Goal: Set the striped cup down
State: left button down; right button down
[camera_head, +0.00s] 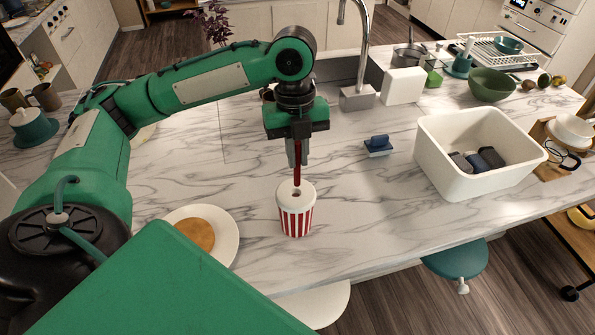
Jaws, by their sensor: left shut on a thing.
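The striped cup (296,220) is red and white with a white lid and a dark red straw standing up from it. It is upright over the front part of the marble counter (350,205). My left gripper (297,160) points down above the cup, its fingers shut on the cup's straw. The cup's base is at or just above the counter; I cannot tell if it touches. My right gripper is not in view.
A white plate (226,232) with a round brown food item lies left of the cup. A white bin (440,165) with dark items stands to the right, and a small blue object (377,147) sits behind. The counter between cup and bin is clear.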

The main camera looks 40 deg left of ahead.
aim_at(298, 184)
pick_arm(q)
notch_tip(298, 184, down, 6)
jog(key=shift+f+p, duration=0.1)
jog(key=shift+p, duration=0.25)
jog(key=c, duration=1.5)
grip_release()
jog(key=shift+o, duration=0.2)
notch_tip(298, 184, up, 12)
jog(key=w+a+b, duration=0.1)
jog(key=b, duration=0.1)
jog(key=shift+a, duration=0.15)
jog(key=shift+w, duration=0.1)
